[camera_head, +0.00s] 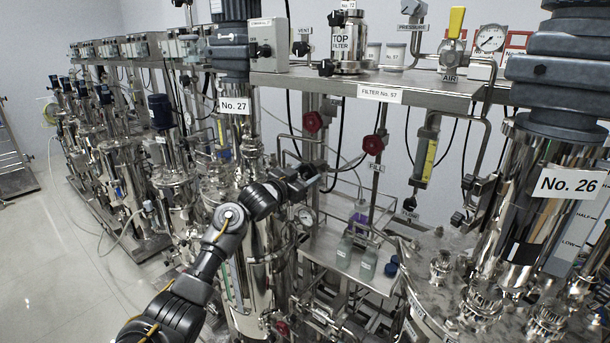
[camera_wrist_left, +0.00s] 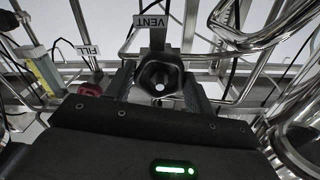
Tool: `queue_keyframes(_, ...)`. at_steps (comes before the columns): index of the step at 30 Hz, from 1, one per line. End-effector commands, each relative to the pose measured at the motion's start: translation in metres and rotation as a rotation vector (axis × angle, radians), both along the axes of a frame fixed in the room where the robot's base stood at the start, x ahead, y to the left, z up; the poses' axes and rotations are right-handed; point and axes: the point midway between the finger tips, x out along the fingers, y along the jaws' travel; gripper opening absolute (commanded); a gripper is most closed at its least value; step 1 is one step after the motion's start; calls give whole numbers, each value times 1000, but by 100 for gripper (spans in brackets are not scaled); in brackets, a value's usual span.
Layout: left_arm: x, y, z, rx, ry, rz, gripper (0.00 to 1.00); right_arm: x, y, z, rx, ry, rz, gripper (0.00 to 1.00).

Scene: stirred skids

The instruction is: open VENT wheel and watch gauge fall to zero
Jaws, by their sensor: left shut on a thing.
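In the left wrist view, a dark, faceted VENT wheel (camera_wrist_left: 160,76) with a light centre sits between the two black fingers of my left gripper (camera_wrist_left: 161,88). The gripper is shut on it. The white VENT label (camera_wrist_left: 150,20) shows just above the wheel in that view. In the head view my left gripper (camera_head: 308,183) is in front of the pipework by the No. 27 vessel, and the held wheel cannot be made out there. A round white gauge (camera_head: 489,39) stands at the upper right; its reading is too small to tell. My right gripper is not in view.
A red wheel (camera_head: 374,145) with a FILL label is to the right of my gripper; another red wheel (camera_head: 313,121) is above it. A smaller gauge (camera_head: 305,216) is just below. Another VENT label (camera_head: 304,30) is on the upper shelf. Pipes and vessels crowd the area.

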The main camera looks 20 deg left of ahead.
Motion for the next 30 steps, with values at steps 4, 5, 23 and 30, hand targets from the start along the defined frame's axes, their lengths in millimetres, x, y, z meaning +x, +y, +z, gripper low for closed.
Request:
queue_keyframes(4, 0, 0, 0, 0, -1, 1, 31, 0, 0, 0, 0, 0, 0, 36)
queue_keyframes(5, 0, 0, 0, 0, -1, 1, 55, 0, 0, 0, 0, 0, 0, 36)
queue_keyframes(23, -11, 5, -3, 1, -1, 0, 75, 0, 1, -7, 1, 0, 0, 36)
queue_keyframes(30, -51, 21, -4, 4, -3, 1, 75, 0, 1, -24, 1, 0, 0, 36)
